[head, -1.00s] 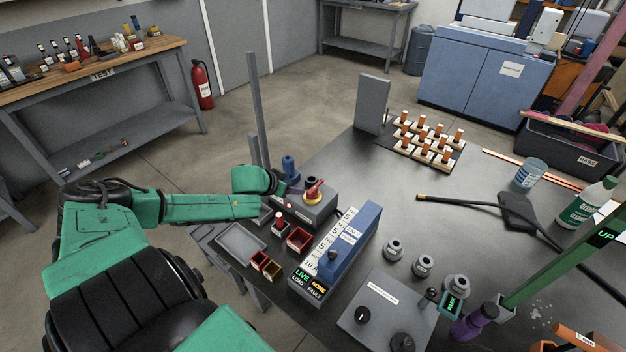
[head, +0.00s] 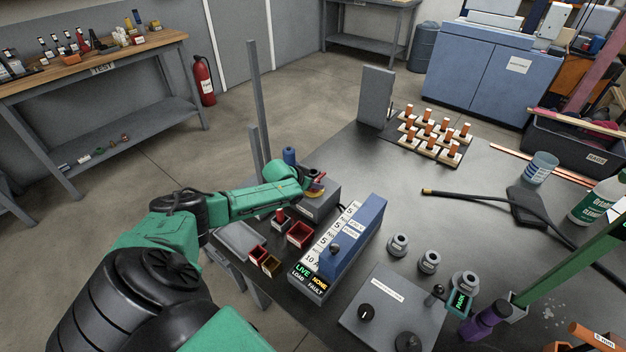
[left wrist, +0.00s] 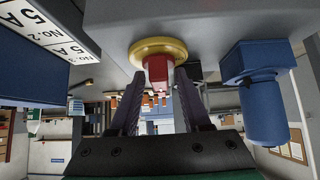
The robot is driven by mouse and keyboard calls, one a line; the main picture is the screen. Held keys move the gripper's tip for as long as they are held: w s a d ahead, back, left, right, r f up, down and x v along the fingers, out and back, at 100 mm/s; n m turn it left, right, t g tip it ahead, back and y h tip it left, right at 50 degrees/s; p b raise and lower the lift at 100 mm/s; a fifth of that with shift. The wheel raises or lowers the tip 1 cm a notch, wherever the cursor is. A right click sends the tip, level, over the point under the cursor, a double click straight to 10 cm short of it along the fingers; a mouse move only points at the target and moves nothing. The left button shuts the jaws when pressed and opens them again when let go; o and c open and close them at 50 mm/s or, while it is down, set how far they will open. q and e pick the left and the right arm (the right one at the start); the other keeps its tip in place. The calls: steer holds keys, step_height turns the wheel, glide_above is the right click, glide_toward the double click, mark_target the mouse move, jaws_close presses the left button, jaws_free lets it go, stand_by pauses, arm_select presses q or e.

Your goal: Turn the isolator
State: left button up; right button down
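The isolator is a grey box (head: 318,207) near the table's left edge, with a red handle on a yellow round base. In the left wrist view the red handle (left wrist: 158,75) hangs from the yellow base (left wrist: 157,50), seen upside down. My left gripper (left wrist: 158,100) has its two dark fingers apart, one on each side of the red handle, with gaps visible. In the head view my left gripper (head: 312,178) reaches the isolator and covers most of the handle. My right gripper is not in view.
A blue cylindrical fitting (left wrist: 260,95) is close beside the left gripper. A blue-topped unit (head: 355,235) with a LIVE display stands right of the isolator. A grey post (head: 257,110) rises behind.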

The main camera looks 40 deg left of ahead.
arm_select(q)
jaws_close()
